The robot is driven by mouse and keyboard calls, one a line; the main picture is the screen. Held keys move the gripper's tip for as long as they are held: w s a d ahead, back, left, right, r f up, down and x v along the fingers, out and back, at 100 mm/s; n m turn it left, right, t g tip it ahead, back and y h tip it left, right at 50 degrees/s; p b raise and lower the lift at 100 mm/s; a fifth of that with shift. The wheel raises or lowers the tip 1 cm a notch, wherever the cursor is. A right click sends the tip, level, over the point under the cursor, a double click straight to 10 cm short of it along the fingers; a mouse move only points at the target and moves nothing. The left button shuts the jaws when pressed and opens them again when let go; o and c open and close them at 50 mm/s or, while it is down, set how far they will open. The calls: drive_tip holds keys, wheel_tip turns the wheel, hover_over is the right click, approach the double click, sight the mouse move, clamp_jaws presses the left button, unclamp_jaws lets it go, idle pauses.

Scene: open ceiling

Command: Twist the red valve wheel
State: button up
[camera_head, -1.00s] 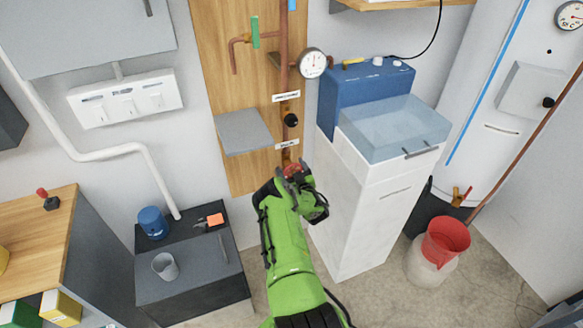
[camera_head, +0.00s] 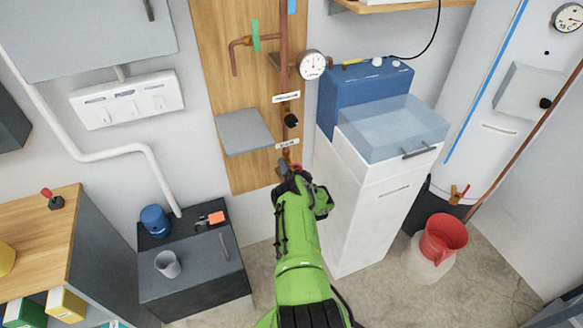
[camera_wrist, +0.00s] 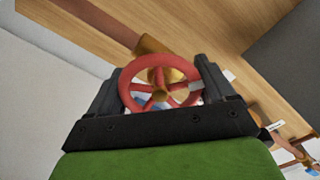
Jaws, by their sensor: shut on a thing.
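The red valve wheel (camera_wrist: 127,83) shows in the wrist view with its spokes and a brass hub. It sits between the two dark fingers of my gripper (camera_wrist: 160,90). My gripper is shut on the wheel, with one finger on each side of its rim. In the head view only a small red part of the wheel (camera_head: 297,167) shows at the lower end of the copper pipe, and my gripper (camera_head: 290,172) hides most of it.
A white cabinet with a blue unit (camera_head: 365,95) stands close to the right. A grey shelf (camera_head: 243,132) juts from the wooden board at the upper left of my gripper. A pressure gauge (camera_head: 312,64) and a black knob (camera_head: 291,121) are above it.

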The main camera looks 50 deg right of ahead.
drive_tip(key=m, duration=0.3)
drive_tip(key=shift+f+m, duration=0.15)
drive_tip(key=shift+m, duration=0.25)
drive_tip(key=m+b, duration=0.1)
drive_tip(key=m, duration=0.2)
drive_tip(key=shift+m, duration=0.3)
drive_tip(key=m+b, duration=0.3)
drive_tip(key=m, duration=0.1)
drive_tip(key=shift+f+m+b, duration=0.1)
drive_tip(key=shift+m+b, duration=0.2)
drive_tip(key=m+b, duration=0.3)
drive_tip(key=shift+m, duration=0.3)
drive_tip(key=m+b, duration=0.1)
drive_tip(key=m, duration=0.2)
drive_tip(key=shift+m+b, duration=0.3)
drive_tip(key=shift+b, duration=0.1)
drive_tip(key=m, duration=0.2)
drive_tip(key=shift+r+m, duration=0.2)
drive_tip(key=shift+m, duration=0.2)
drive_tip(key=m, duration=0.3)
drive_tip(key=shift+m, duration=0.3)
drive_tip(key=shift+r+m, duration=0.1)
drive_tip(key=shift+m, duration=1.8)
